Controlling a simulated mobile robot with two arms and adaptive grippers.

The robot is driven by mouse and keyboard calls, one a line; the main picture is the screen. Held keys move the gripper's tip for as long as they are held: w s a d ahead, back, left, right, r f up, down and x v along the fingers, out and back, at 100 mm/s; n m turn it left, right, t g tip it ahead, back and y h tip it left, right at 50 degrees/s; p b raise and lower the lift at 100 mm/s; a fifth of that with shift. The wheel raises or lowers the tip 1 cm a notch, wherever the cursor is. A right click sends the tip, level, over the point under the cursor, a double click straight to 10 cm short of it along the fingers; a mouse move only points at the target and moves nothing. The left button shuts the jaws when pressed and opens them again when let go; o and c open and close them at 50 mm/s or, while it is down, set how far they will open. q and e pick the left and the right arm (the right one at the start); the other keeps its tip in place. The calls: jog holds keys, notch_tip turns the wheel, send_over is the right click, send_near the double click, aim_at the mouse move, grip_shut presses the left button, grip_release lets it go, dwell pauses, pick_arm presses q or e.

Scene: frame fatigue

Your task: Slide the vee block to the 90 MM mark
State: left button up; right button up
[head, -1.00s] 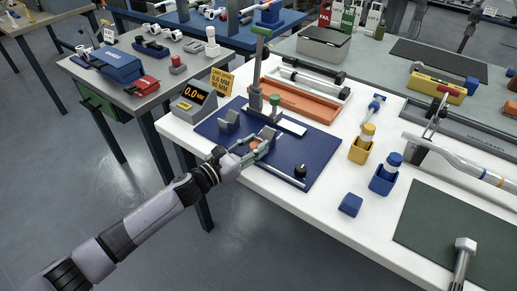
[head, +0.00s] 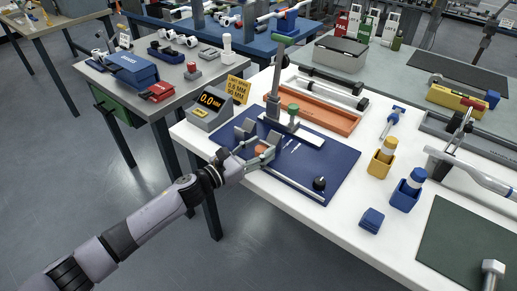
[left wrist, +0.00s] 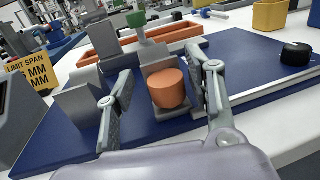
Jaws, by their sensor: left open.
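A grey vee block (left wrist: 157,58) with an orange knob (left wrist: 170,89) on its near side stands on the blue base plate (left wrist: 230,62). A second grey block (left wrist: 80,113) stands to its left in the left wrist view. The head view shows the orange knob (head: 260,150) and the left-hand block (head: 246,127) too. My left gripper (head: 259,155) is open, one finger on each side of the orange knob; in the left wrist view the fingers (left wrist: 165,100) stand apart from it. I cannot read a 90 MM mark on the plate. My right gripper is not in view.
A grey readout (head: 211,101) shows 0.0 beside a yellow limit sign (head: 237,89). A green-topped post (head: 276,80) rises behind the blocks. A black knob (head: 319,183) sits at the plate's right. An orange tray (head: 335,118) lies behind; yellow (head: 381,163) and blue (head: 405,194) holders stand right.

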pick_arm(q)
jog(key=shift+s+a, duration=0.15)
jog(key=shift+a, duration=0.05)
jog(key=v, duration=1.1)
jog(key=shift+s+a, duration=0.2)
